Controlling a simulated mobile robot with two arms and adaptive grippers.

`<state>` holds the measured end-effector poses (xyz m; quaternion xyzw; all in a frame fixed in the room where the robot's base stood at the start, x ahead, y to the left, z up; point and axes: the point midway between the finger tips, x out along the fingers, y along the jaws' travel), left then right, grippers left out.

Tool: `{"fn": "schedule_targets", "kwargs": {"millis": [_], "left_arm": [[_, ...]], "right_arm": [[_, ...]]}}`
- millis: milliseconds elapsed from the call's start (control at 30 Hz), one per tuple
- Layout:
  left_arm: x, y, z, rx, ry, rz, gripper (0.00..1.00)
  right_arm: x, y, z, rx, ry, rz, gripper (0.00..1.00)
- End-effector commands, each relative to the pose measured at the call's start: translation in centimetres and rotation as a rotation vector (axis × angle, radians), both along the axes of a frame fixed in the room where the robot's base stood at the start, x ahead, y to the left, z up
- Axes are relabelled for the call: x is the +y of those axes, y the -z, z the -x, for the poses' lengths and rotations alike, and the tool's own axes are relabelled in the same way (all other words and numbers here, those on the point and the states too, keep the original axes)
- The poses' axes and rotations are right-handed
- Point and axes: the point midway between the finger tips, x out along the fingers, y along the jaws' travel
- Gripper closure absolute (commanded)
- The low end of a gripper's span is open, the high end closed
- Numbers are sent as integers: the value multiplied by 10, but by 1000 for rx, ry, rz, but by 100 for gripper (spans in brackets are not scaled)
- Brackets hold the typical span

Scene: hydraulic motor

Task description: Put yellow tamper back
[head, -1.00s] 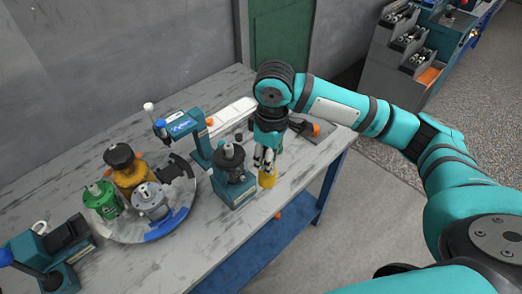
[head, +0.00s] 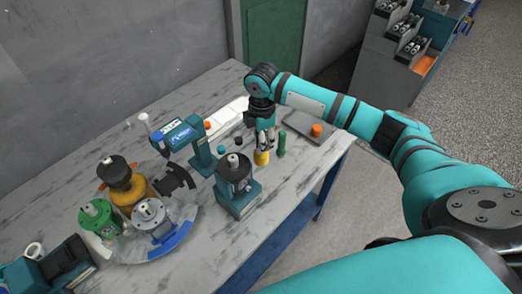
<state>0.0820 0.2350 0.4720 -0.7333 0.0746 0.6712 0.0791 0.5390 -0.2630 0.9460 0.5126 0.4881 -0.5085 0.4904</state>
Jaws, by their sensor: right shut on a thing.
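The yellow tamper (head: 261,158) is at the fingertips of my right gripper (head: 265,137), which is shut on its upper part. The tamper is upright, low over or on the table, to the right of the teal press base (head: 238,190). I cannot tell whether its bottom touches the table. A green tamper-like piece (head: 282,145) stands just to the right of it. My left gripper does not show.
A round tray (head: 193,215) holds green, yellow and grey motors at the left. A teal press (head: 180,135) stands behind the base. A dark plate with an orange knob (head: 316,130) lies at the right table edge. The front table surface is fairly clear.

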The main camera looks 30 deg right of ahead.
Motion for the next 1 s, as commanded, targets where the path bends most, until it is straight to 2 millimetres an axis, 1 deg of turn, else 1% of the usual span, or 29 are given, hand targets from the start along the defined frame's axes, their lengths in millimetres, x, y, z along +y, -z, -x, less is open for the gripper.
{"fn": "schedule_targets", "kwargs": {"millis": [167, 433, 767, 800, 967, 1000], "left_arm": [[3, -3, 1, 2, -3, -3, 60], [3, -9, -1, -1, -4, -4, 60], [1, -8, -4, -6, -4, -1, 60], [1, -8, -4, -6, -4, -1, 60], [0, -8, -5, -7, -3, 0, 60], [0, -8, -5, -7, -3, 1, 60]], "right_arm": [[0, 10, -1, -2, 0, -2, 100], [1, 42, 0, -1, 1, -1, 100], [0, 46, -1, -3, 1, -1, 100], [0, 48, 0, -1, 1, 0, 73], [0, 47, 0, -1, 1, 0, 52], [0, 47, 0, -1, 1, 0, 51]]}}
